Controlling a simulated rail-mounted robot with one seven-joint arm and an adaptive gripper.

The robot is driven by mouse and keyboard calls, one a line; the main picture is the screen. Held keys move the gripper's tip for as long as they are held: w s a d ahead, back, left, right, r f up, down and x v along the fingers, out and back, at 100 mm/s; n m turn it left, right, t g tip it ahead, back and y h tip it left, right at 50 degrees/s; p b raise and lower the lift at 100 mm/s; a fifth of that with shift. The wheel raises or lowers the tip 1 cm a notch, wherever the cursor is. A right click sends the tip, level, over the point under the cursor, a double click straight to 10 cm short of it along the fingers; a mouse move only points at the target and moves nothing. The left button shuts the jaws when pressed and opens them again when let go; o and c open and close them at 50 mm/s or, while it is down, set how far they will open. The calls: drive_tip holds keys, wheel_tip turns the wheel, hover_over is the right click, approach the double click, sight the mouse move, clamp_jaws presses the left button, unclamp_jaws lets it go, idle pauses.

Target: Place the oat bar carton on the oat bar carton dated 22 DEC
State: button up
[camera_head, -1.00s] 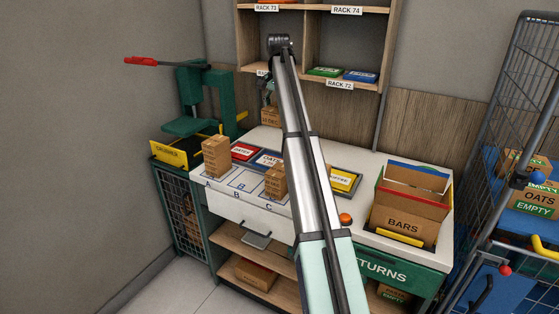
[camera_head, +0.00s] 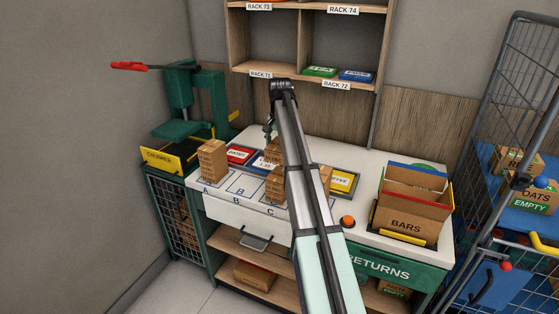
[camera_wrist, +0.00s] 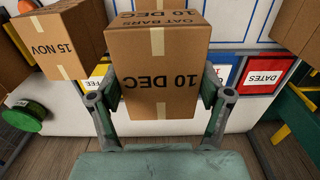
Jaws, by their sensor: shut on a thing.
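My gripper (camera_wrist: 160,95) is shut on a brown oat bar carton (camera_wrist: 158,65) marked 10 DEC, with a finger on each side. In the head view the held carton (camera_head: 273,149) is over the back of the white counter, partly hidden by my arm. Whether it touches anything below is unclear. A carton marked 15 NOV (camera_wrist: 62,40) is at the left of the wrist view. Another carton (camera_wrist: 300,28) is cut off at its right. In the head view, one carton (camera_head: 213,160) stands at A and one (camera_head: 275,185) near C. No 22 DEC date is readable.
An open BARS box (camera_head: 408,205) stands at right, near an orange button (camera_head: 347,221). A green crusher (camera_head: 190,110) stands at left, a shelf rack (camera_head: 300,75) behind.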

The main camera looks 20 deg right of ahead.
drive_tip(key=shift+f+p, duration=1.1)
drive_tip(key=shift+f, duration=2.95)
drive_tip(key=shift+f, duration=0.1)
drive_tip(key=o, duration=1.2)
drive_tip(key=shift+o, duration=0.2)
wheel_tip(320, 180, up, 12)
drive_tip(key=b, duration=0.3)
drive_tip(key=shift+b, duration=0.4)
